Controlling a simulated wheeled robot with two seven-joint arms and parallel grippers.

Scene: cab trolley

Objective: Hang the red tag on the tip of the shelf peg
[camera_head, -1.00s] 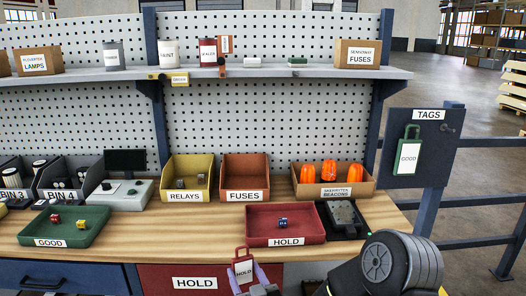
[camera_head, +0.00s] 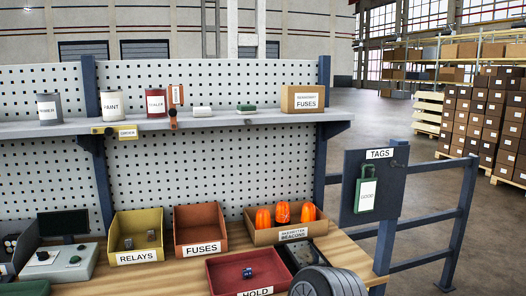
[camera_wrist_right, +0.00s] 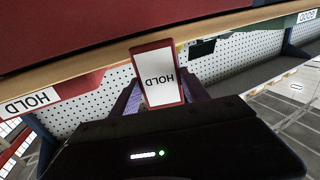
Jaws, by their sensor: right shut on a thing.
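The red tag (camera_wrist_right: 179,92) has a white HOLD label and shows upside down in the right wrist view. My right gripper (camera_wrist_right: 158,98) is shut on it, with a purple finger on each side. The gripper and tag are outside the head view, where only a part of my right arm shows at the bottom. A short orange-brown peg with a dark end (camera_head: 173,124) sticks out at the shelf's front edge, below a small orange plate (camera_head: 176,95). I see no tag on the peg. My left gripper is not in view.
The shelf (camera_head: 225,117) carries cans, small blocks and a FUSES carton (camera_head: 303,99). Below it on the bench are a yellow RELAYS bin (camera_head: 137,238), a FUSES bin (camera_head: 200,230) and a red HOLD tray (camera_head: 225,279). A green GOOD tag (camera_head: 367,194) hangs on the TAGS board at right.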

